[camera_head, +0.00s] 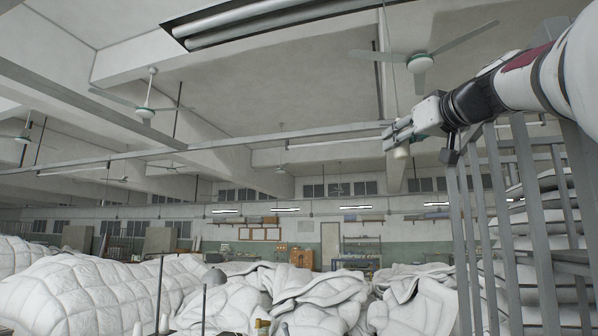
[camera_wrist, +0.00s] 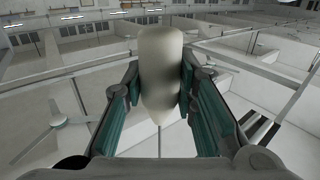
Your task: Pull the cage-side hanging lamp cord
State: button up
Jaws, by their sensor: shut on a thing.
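The cord's pull knob (camera_wrist: 160,65) is a pale, tapered piece between the two teal-padded fingers of my gripper (camera_wrist: 159,78) in the wrist view. The fingers press on its sides, so my gripper is shut on it. A thin cord (camera_wrist: 160,142) runs from its pointed tip. In the head view my gripper (camera_head: 392,138) is at the upper right, beside the top of the cage (camera_head: 520,190). The knob's rounded end (camera_head: 401,153) shows just below the fingers. A thin line, likely the cord (camera_head: 388,60), rises above towards the ceiling lamp (camera_head: 270,22).
A ceiling fan (camera_head: 418,62) hangs close above my gripper, and another fan (camera_head: 145,111) hangs at the left. White duvet heaps (camera_head: 110,290) cover the floor area below. Stacked white duvets (camera_head: 530,215) lie behind the cage bars. The air left of my gripper is mostly clear.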

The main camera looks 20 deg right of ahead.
jog(key=shift+f+b, duration=0.85)
jog(key=shift+b, duration=0.05)
jog(key=shift+r, duration=0.15)
jog(key=shift+r+p, duration=1.4)
jog(key=shift+r, duration=0.05)
jog(key=o, duration=1.2)
jog(key=shift+s, duration=0.1)
jog(key=s+b, duration=0.1)
jog(key=s, duration=0.6)
jog(key=shift+s+d+b, duration=0.2)
jog(key=shift+s+b, duration=0.2)
jog(key=shift+f, duration=0.1)
